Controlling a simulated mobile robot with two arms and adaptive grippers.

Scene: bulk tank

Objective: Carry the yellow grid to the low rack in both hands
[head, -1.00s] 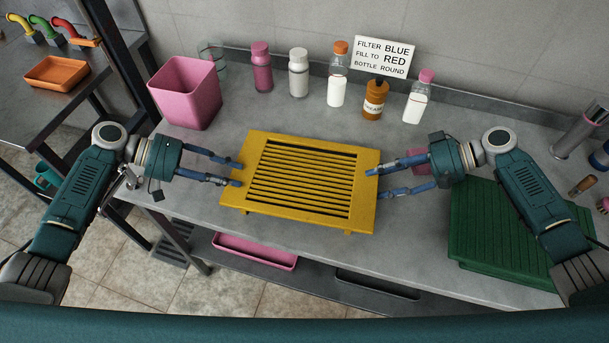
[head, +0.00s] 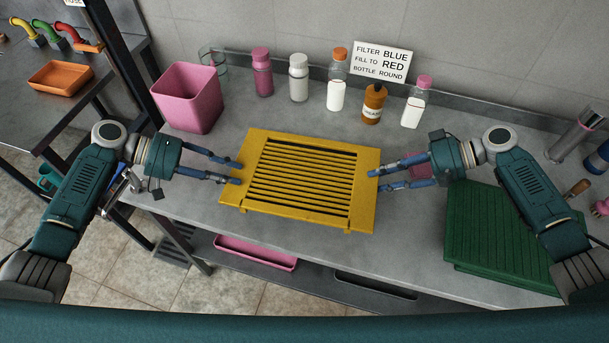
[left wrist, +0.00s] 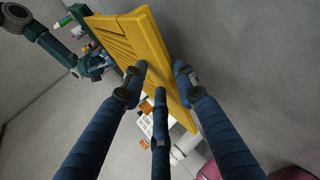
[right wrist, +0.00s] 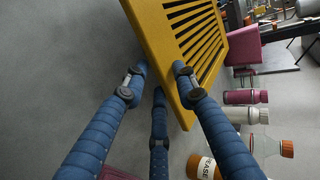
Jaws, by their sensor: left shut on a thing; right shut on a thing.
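The yellow grid (head: 308,178) is a slatted rectangular frame with short feet, in the middle of the head view over the grey counter. My left gripper (head: 238,172) is shut on its left edge, and the left wrist view shows the fingers on both faces of the grid's rim (left wrist: 170,75). My right gripper (head: 376,178) is shut on its right edge, and the right wrist view shows the same grip on the rim (right wrist: 160,60). The grid looks roughly level. The low rack cannot be made out for certain; a shelf (head: 335,272) lies below the counter.
A pink bin (head: 187,98) and several bottles, one brown (head: 373,103), stand along the back of the counter (head: 255,222). A green ribbed stack (head: 505,235) sits at the right. A pink tray (head: 255,252) and a dark tray (head: 377,285) lie on the shelf below.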

